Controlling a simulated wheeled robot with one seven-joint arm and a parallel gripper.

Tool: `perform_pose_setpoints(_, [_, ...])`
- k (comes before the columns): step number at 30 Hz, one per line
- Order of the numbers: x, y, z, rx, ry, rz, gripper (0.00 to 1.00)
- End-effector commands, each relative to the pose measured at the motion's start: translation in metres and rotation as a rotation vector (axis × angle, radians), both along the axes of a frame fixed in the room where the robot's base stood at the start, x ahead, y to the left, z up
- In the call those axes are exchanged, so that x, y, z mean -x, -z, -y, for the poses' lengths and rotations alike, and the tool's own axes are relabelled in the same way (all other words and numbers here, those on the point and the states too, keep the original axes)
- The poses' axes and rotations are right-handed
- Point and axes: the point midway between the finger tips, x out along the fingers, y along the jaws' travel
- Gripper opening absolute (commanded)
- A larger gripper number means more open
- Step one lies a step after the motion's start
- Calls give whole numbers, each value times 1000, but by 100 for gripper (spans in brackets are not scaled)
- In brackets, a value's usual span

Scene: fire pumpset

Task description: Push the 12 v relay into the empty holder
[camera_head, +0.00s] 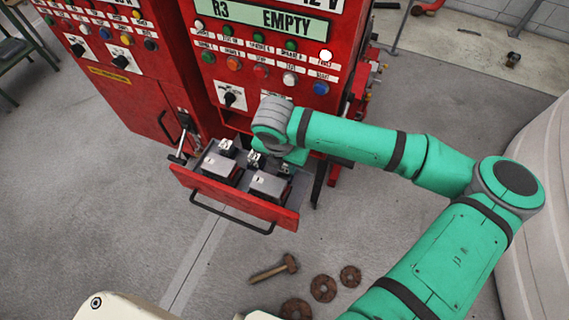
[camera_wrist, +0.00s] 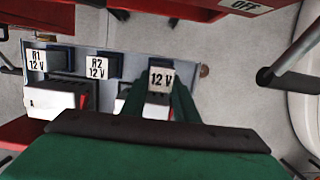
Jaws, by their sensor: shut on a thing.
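The 12 V relay, a dark block with a white "12 V" label (camera_wrist: 160,79), is between the two green fingers of my gripper (camera_wrist: 159,98) in the wrist view. The gripper is shut on it. The relay is at the right end of a row in the open drawer, beside the R1 12 V relay (camera_wrist: 37,60) and the R2 12 V relay (camera_wrist: 97,67). The empty holder is not clearly visible. I cannot tell whether the held relay touches it. In the head view my arm covers most of the gripper. A panel sign there reads R3 EMPTY (camera_head: 260,17).
The red drawer (camera_head: 233,202) is pulled out of the red cabinet (camera_head: 135,102), with a black handle (camera_head: 232,216) in front. Grey-topped boxes (camera_head: 268,186) stand in it. A hammer (camera_head: 275,268) and several rusty discs (camera_head: 323,288) lie on the floor. A white tank (camera_head: 535,150) stands right.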

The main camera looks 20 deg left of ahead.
Motion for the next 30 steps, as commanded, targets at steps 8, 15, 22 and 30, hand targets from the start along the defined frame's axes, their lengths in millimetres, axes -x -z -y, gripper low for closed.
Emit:
perform_pose_setpoints(8, [0,0,0,0,0,0,0])
perform_pose_setpoints(15, [0,3,0,0,0,-1,0])
perform_pose_setpoints(22, [0,8,0,0,0,-1,0])
perform_pose_setpoints(30, [0,14,0,0,1,0,0])
